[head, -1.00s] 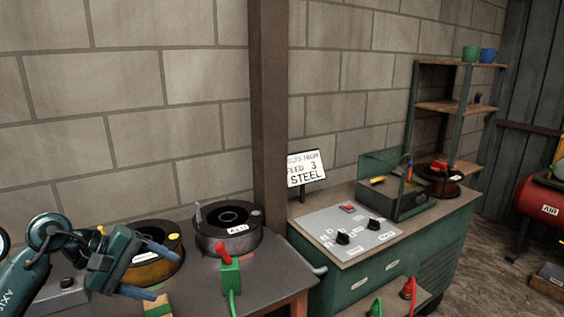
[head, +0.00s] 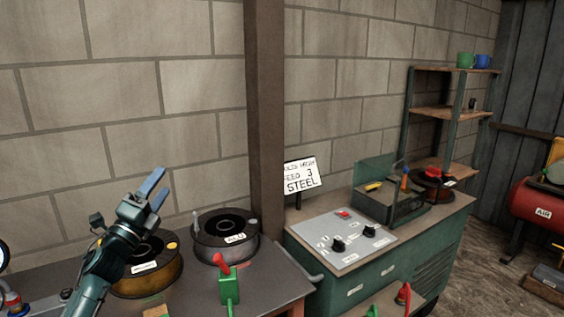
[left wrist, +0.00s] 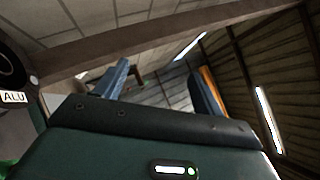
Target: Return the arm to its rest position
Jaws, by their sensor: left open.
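My left gripper (head: 155,190) is raised at the left of the head view, its blue-tipped fingers pointing up in front of the block wall. The fingers are apart with nothing between them. In the left wrist view the two fingers (left wrist: 160,88) also stand apart, with the roof and far wall behind them. My left arm comes in from the lower left and partly covers a yellow-brown wire spool (head: 152,272). My right gripper is in neither view.
A dark spool (head: 224,240) labelled ALU and a green clamp with a red top (head: 228,288) are on the bench (head: 272,272). A brown post (head: 266,110) stands behind it. A green machine (head: 370,275) with a control panel is to the right, by a shelf (head: 440,112).

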